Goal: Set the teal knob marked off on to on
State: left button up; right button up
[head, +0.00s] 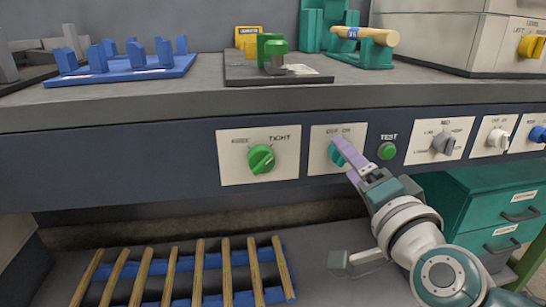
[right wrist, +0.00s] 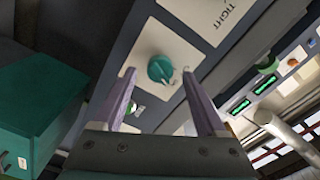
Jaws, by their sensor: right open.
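The teal knob (head: 334,155) sits on a white plate (head: 318,135) on the dark front panel below the worktop. The plate's off/on lettering is small and partly covered. My right gripper (head: 342,142) reaches up to the knob from the lower right and hides part of it. In the right wrist view the knob (right wrist: 160,69) shows between the two open purple fingers (right wrist: 158,75), with a gap on both sides. I cannot tell which mark the knob points at. My left gripper is not in view.
A green knob (head: 261,158) marked tight is left of the teal one. A green test button (head: 387,151) is close on the right, then grey (head: 443,144), white (head: 497,139) and blue (head: 537,134) knobs. Teal drawers (head: 509,213) stand lower right. Wooden rods (head: 199,270) lie below.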

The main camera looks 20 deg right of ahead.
jog(key=p+v, duration=0.1)
jog(key=v, duration=0.7)
jog(key=shift+s, duration=0.25)
jog(key=s+a+r+n+g+y+p, duration=0.2)
jog(key=a+r+n+g+y+p, duration=0.15)
jog(key=a+r+n+p, duration=0.4)
jog(key=s+a+r+n+g+y+p, duration=0.15)
jog(key=a+r+n+y+p, duration=0.3)
jog(key=r+p, duration=0.5)
jog(key=s+d+r+n+g+h+p, duration=0.4)
jog(key=s+r+g+p, duration=0.4)
jog(key=s+r+p, duration=0.65)
notch_tip(320, 180, up, 34)
jog(key=n+p, duration=0.1)
jog(key=p, duration=3.8)
jog(key=shift+w+d+f+g+y, duration=0.2)
jog(key=shift+w+g+y, duration=0.1)
jog(key=shift+w+g, duration=0.15)
